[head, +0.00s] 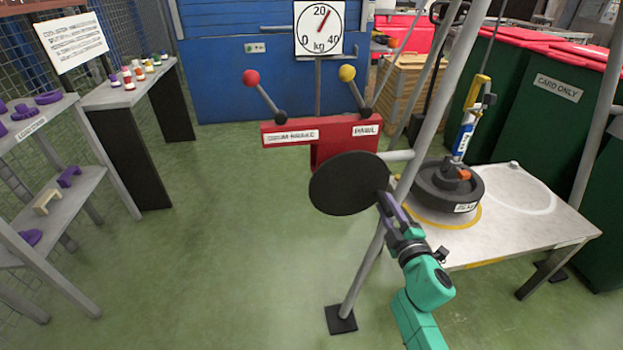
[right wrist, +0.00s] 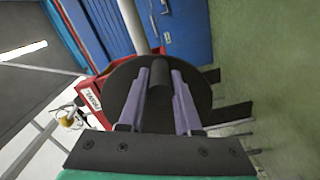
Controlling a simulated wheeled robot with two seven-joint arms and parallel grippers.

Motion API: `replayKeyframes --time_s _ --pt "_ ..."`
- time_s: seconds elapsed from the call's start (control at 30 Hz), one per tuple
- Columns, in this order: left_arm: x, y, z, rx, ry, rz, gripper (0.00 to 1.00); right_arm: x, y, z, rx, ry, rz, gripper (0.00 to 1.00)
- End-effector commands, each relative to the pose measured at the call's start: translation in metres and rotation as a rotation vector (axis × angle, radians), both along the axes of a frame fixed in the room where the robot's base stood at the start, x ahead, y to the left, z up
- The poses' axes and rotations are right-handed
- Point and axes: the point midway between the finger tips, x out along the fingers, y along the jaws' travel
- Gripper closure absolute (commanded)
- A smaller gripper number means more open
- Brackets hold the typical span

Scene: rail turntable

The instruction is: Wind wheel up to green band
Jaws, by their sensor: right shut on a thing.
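A black crank disc (head: 345,184) stands in front of a red winch box (head: 340,147). My right gripper (head: 389,203) is at the disc's right edge. In the right wrist view its purple fingers (right wrist: 160,85) are shut on the disc's black handle (right wrist: 159,74). A black weight wheel (head: 436,190) with a kg label stands on the grey table (head: 505,240), inside a yellow ring, below a blue and yellow hook piece (head: 467,128). I cannot tell whether it touches the tabletop. I cannot make out a green band. My left gripper is not in view.
A red-knobbed lever (head: 251,78) and a yellow-knobbed lever (head: 347,74) lean left above the winch box. The kg dial's (head: 320,30) red needle points just past 20. A grey post (head: 408,185) stands right beside my right gripper. Green floor is open at left.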

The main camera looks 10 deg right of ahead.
Motion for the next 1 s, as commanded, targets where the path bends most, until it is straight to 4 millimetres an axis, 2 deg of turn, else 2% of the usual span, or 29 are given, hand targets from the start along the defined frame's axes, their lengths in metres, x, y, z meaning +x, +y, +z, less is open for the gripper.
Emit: replayKeyframes --time_s 0.03,0.07,0.47,0.8,1.0 --pt "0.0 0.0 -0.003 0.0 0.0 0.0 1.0 -0.001 0.004 -0.013 0.038 0.016 0.003 1.0" --pt "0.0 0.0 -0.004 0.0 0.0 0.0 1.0 -0.001 0.004 -0.014 0.057 0.016 0.003 1.0" --pt "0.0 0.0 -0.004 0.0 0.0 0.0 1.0 -0.001 0.006 -0.017 0.108 0.016 0.004 1.0" --pt "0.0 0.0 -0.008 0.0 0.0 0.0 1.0 -0.001 0.02 -0.035 0.367 0.015 0.003 1.0" --pt "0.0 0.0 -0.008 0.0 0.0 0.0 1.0 -0.001 0.021 -0.037 0.407 0.015 0.003 1.0"
